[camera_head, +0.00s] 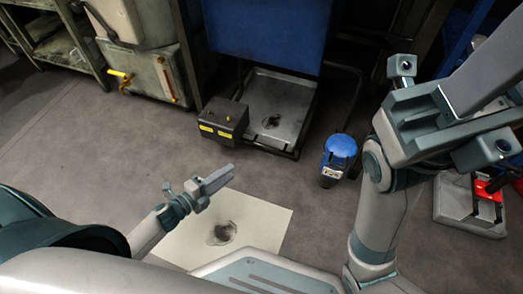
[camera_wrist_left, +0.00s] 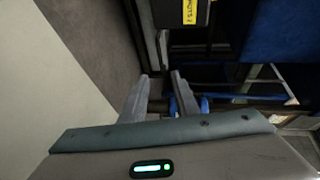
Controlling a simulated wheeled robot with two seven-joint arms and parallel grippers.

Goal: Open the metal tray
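The metal tray (camera_head: 290,88) is a grey, shallow tray with a dark stain, low in a dark frame beneath a blue machine panel. My left gripper (camera_head: 232,170) is in front of and below the tray in the head view, over the floor and apart from it. In the left wrist view, its two fingers (camera_wrist_left: 161,76) stand apart with a gap between them, so it is open. The tray cannot be clearly made out there. My right gripper (camera_head: 490,85) is large at the upper right, with its fingertips cut off by the picture's edge.
A dark box (camera_head: 224,118) with yellow labels stands at the tray's left front corner; it shows in the left wrist view (camera_wrist_left: 183,28). A blue-topped canister (camera_head: 340,152) stands to the right.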

